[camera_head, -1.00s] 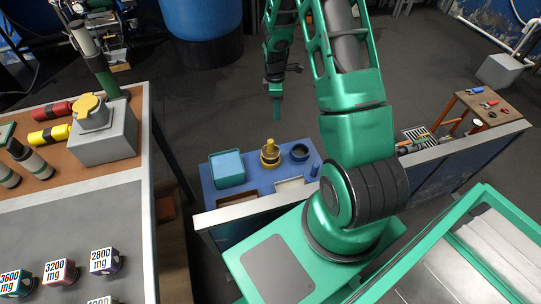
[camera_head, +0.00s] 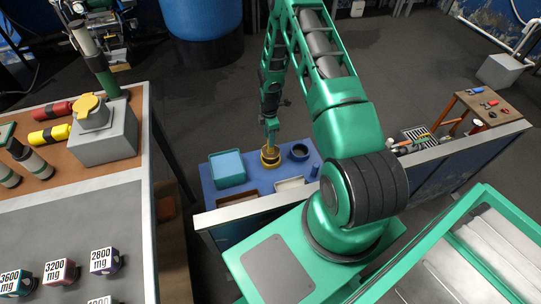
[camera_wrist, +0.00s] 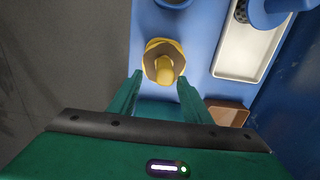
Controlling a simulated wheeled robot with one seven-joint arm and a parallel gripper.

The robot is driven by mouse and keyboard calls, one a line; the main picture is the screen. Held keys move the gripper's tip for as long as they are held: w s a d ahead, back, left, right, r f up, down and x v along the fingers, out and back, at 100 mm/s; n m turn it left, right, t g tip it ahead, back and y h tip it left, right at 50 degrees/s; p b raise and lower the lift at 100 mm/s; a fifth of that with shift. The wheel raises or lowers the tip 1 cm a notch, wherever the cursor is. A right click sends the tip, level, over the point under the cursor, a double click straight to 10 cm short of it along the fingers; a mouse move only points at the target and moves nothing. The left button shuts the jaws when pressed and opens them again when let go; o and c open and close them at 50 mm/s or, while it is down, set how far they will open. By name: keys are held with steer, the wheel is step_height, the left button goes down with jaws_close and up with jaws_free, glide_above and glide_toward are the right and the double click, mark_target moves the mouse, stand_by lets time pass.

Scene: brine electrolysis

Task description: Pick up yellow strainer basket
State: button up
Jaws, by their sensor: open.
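The yellow strainer basket (camera_head: 270,158) stands on the blue table (camera_head: 208,188) in the head view, between a blue-lined green tray and a dark round bowl. My gripper (camera_head: 271,138) is directly above the basket in the head view. In the wrist view my gripper (camera_wrist: 158,82) is open, its two green fingers pointing at the basket, one to either side of its near edge. I cannot tell whether the fingers touch it.
The green tray (camera_head: 227,169) stands left of the basket and the dark bowl (camera_head: 299,152) right of it. A white tray (camera_wrist: 240,62) and a brown tray (camera_wrist: 229,115) lie close by. A blue cylinder (camera_head: 314,171) stands at the table's right end.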

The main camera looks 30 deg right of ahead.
mark_target(271, 151)
steer(key=shift+s+d+f, duration=0.1)
steer(key=shift+s+f, duration=0.1)
steer(key=shift+f, duration=1.15)
steer(key=shift+s+f, duration=0.2)
steer(key=shift+f, duration=1.1)
jaws_close()
